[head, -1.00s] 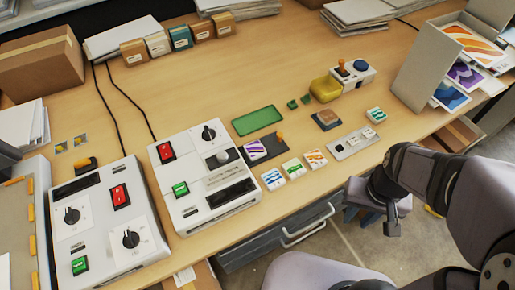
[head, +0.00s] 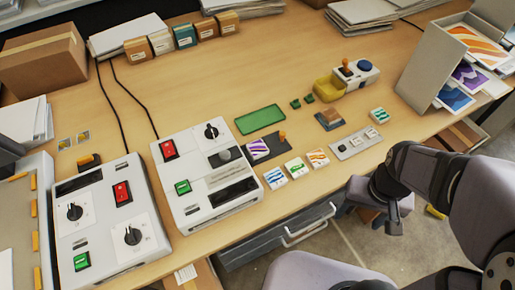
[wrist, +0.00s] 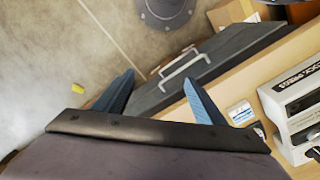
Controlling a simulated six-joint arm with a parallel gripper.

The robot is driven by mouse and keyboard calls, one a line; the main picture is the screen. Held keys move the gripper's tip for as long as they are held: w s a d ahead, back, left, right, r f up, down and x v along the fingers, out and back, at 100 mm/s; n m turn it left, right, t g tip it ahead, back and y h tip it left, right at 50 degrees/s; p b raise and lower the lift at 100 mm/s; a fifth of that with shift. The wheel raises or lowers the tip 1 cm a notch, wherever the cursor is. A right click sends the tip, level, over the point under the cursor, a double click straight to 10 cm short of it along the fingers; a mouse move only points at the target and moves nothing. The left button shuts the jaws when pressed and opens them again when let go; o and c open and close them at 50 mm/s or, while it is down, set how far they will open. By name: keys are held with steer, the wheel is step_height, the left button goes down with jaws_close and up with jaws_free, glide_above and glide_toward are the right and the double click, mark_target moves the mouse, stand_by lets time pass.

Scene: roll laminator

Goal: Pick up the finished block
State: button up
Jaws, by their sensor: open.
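Several small white blocks with coloured stripes are on the desk: blue (head: 275,178), green (head: 296,167) and orange (head: 317,157) in a row right of the laminator (head: 208,175). A purple-striped block (head: 258,149) sits on a dark plate behind them, and a teal one (head: 379,115) lies farther right. I cannot tell which is the finished block. In the wrist view, my gripper (wrist: 159,76) is open and empty, with its blue fingers apart over the floor and drawer front. A white block with blue marking (wrist: 240,113) lies beyond the right finger. My fingertips cannot be made out in the head view.
A green tray (head: 260,119), a yellow container (head: 329,88) and a joystick box (head: 355,72) stand farther back. A grey strip with buttons (head: 357,142) is near the front edge. A drawer handle (wrist: 180,62) sticks out below the desk. A control box (head: 108,215) stands left of the laminator.

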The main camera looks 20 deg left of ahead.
steer(key=w+a+r+n+b, duration=0.1)
steer(key=w+a+n, duration=0.2)
steer(key=w+a, duration=0.45)
steer(key=n+t+y+b, duration=0.1)
steer(key=n+b, duration=0.1)
steer(key=n, duration=0.4)
glide_toward(257, 147)
steer(key=shift+a+f, duration=0.15)
steer(key=shift+f, duration=0.25)
steer(key=shift+w+f+p, duration=0.1)
steer(key=shift+f+p, duration=0.85)
steer(key=shift+f, duration=0.65)
steer(key=shift+w+a+f+p, duration=0.1)
steer(key=shift+f+p, duration=0.3)
steer(key=shift+f, duration=0.6)
steer(key=shift+w+a+f+p, duration=0.15)
steer(key=shift+f+p, duration=0.2)
steer(key=shift+f, duration=0.65)
steer(key=shift+d, duration=0.1)
steer(key=c, duration=1.1)
